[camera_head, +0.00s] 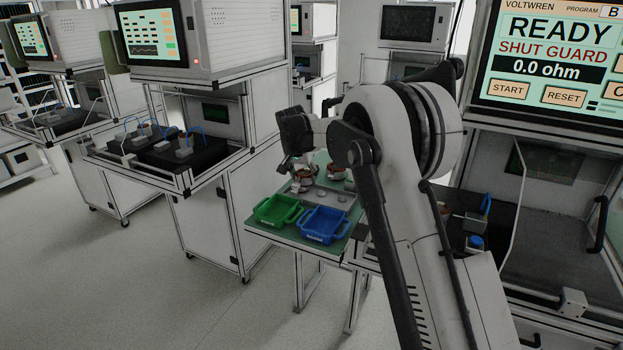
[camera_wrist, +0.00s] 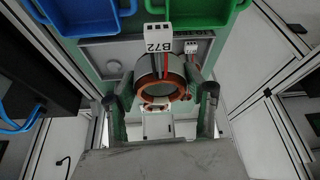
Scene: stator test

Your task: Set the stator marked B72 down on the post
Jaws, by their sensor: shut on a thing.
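The stator marked B72 (camera_wrist: 165,91) is a grey ring with copper windings and a white tag reading B72, seen in the wrist view. My gripper (camera_wrist: 160,104) has one finger on each side of it and is shut on it. In the head view my gripper (camera_head: 302,166) is over the green table, with a copper-coloured stator (camera_head: 301,180) just under it. Small round post tops (camera_head: 320,195) show on the grey plate (camera_head: 333,203). Whether the held stator touches the plate cannot be told.
Another stator (camera_head: 336,173) stands at the plate's back right; its white tag (camera_wrist: 191,47) shows behind the held one. A green bin (camera_head: 277,210) and a blue bin (camera_head: 325,224) sit at the table's front. A tester screen (camera_head: 550,55) reads READY, SHUT GUARD.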

